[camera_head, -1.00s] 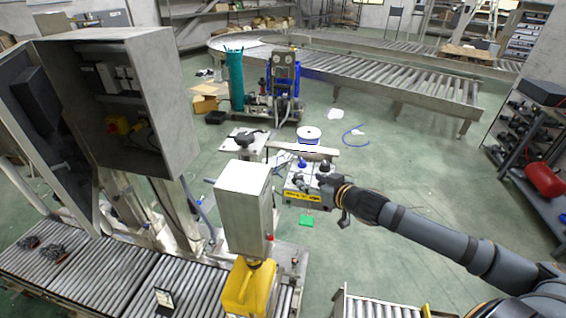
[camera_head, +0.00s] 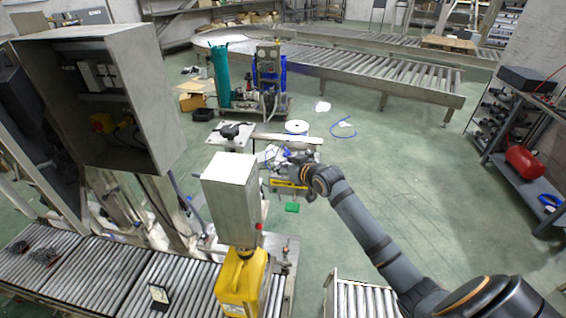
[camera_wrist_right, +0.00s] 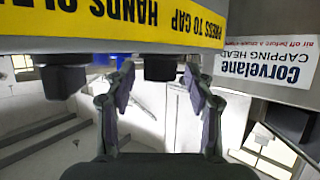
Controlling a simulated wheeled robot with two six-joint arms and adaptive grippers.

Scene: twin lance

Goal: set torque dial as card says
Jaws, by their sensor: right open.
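In the head view, my right gripper (camera_head: 291,157) is above a grey box with a yellow label (camera_head: 288,184). In the right wrist view, the gripper (camera_wrist_right: 159,76) is open, a finger on either side of a dark round knob (camera_wrist_right: 159,68); I cannot tell whether they touch it. A second dark knob (camera_wrist_right: 60,81) is to the left. The yellow label (camera_wrist_right: 130,20) reads upside down "HANDS CLEAR", "PRESS TO CAP"; a white label (camera_wrist_right: 265,68) reads "Corvelane CAPPING HEAD". No dial scale is readable. A small dark-framed card (camera_head: 159,295) stands on the rollers, unreadable. My left gripper is out of view.
A tall grey housing (camera_head: 231,195) stands over a yellow jug (camera_head: 240,285) on the roller conveyor (camera_head: 105,275). An open grey cabinet (camera_head: 160,90) is at left. A green piece (camera_head: 292,207) shows below the labelled box. Open floor (camera_head: 410,190) is at right.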

